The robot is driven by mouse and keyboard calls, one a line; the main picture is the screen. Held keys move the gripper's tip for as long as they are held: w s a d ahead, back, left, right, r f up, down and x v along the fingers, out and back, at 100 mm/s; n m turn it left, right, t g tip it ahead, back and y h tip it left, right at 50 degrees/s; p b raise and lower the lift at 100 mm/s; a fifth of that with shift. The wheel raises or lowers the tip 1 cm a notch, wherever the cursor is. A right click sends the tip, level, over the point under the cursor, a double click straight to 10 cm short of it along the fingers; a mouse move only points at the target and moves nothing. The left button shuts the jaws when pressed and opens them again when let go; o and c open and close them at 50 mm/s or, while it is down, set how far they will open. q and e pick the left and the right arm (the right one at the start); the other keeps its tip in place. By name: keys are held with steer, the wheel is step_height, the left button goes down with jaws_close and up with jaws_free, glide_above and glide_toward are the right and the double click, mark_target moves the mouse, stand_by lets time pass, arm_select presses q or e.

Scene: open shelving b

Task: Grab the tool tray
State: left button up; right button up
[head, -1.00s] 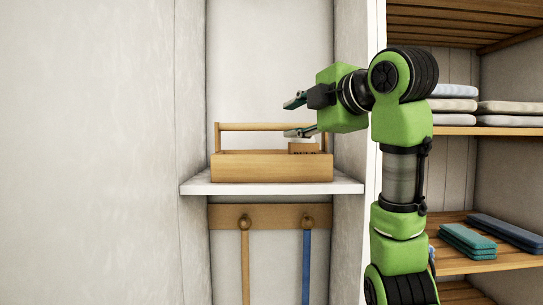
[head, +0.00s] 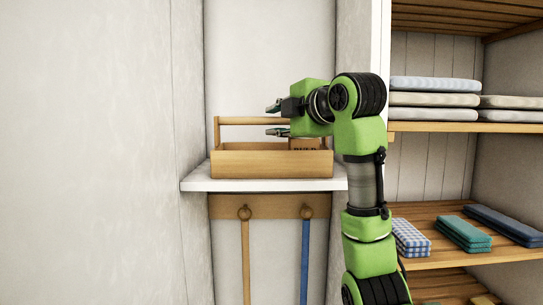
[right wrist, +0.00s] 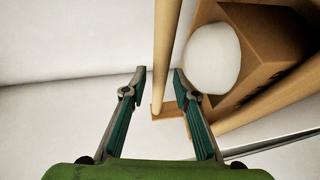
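The tool tray (head: 250,163) is a light wooden caddy with a round bar handle (head: 240,121), upright on a white shelf in the alcove. My right gripper (head: 273,119) is open, reaching in from the right, with one finger above the handle's height and one below in the head view. In the right wrist view, the handle (right wrist: 165,50) runs up from between the open fingertips (right wrist: 159,77); I see no grip on it. A brown box (right wrist: 262,38) and a white round item (right wrist: 212,58) lie in the tray. My left gripper is not in view.
The white shelf (head: 200,184) has side walls close on both sides. Below it, a peg rail (head: 275,207) holds a wooden and a blue handle. Open shelving with folded cloths (head: 432,99) stands at the right.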

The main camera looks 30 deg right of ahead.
jaws_close()
steer(key=shift+r, duration=0.1)
